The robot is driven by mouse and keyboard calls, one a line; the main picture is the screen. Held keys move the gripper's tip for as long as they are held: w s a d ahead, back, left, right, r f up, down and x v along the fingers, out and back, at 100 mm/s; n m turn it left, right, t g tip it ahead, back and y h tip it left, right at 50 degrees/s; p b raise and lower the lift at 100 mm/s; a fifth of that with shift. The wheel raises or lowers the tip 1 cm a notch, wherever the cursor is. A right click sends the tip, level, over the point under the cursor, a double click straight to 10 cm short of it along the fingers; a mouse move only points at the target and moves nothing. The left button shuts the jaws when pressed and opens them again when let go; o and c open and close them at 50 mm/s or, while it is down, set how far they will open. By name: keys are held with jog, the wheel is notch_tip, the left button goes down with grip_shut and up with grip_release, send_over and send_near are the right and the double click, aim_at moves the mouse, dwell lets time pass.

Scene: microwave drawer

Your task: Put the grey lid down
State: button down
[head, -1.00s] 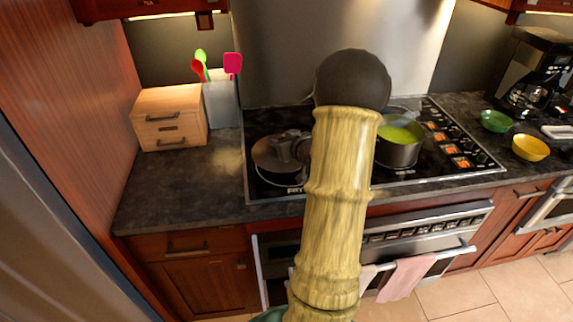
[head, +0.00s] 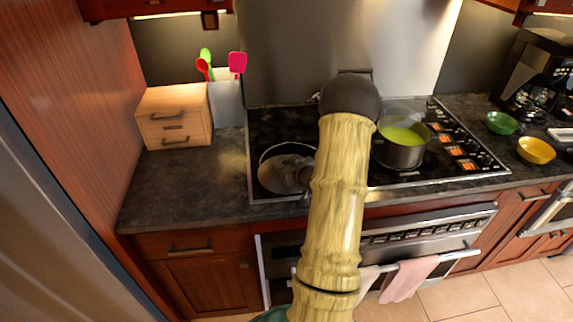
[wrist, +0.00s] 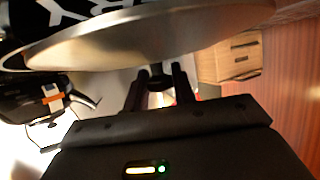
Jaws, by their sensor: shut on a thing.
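The grey lid (wrist: 150,35) fills the top of the wrist view as a large metal disc seen close and at a slant. My gripper (wrist: 158,78) is shut on it, with the fingers at its near edge; the exact grip point is hard to see. In the head view the lid (head: 283,174) is over the front left part of the black stovetop (head: 405,175), tilted. My arm hides most of the gripper there. Whether the lid touches the stovetop I cannot tell.
A pot of green soup (head: 402,148) stands on the stove right of my arm. A wooden box (head: 173,118) and a utensil holder (head: 227,100) stand at the back left. The dark counter (head: 180,190) left of the stove is clear. Green (head: 501,122) and yellow (head: 536,150) bowls are at right.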

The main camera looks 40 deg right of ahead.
jog(key=shift+f, duration=0.15)
jog(key=c, duration=1.2)
grip_release()
jog(key=shift+o, duration=0.2)
jog(key=b+v, duration=0.2)
jog(key=v, duration=1)
jog(key=shift+s, duration=0.1)
jog(key=shift+a, duration=0.1)
